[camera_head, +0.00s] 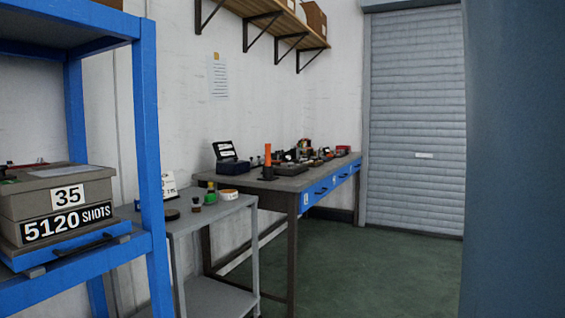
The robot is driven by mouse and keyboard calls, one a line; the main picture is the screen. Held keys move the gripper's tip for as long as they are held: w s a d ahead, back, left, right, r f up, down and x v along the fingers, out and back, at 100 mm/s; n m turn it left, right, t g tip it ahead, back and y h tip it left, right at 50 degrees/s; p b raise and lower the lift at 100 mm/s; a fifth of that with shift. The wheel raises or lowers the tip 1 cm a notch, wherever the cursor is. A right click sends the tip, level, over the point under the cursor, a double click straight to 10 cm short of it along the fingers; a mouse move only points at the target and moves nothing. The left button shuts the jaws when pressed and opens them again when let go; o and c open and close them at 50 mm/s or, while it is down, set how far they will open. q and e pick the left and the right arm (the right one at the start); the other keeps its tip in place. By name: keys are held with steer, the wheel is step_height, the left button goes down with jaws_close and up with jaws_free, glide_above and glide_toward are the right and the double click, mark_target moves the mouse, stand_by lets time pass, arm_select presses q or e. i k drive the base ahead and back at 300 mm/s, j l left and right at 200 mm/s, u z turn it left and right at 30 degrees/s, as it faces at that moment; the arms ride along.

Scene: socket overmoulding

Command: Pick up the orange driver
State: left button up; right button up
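A slim upright orange thing (267,155) stands on the workbench (292,182) near its close end. It may be the orange driver, but it is too small to tell. Other small tools lie behind it on the bench, too small to make out. Neither of my grippers shows in the head view.
A blue rack (150,130) with a grey box (62,200) marked 35 and 5120 SHOTS stands close on the left. A grey side table (215,212) holds small jars. Green floor (370,265) is open before the roller door (415,120). A blue-grey surface (515,160) blocks the right.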

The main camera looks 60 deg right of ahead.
mark_target(267, 161)
steer(key=z, duration=1.85)
steer(key=u, duration=0.2)
steer(key=i+l+u, duration=0.15)
steer(key=i+u, duration=0.25)
steer(key=i+l+u, duration=0.35)
steer(key=j, duration=0.1)
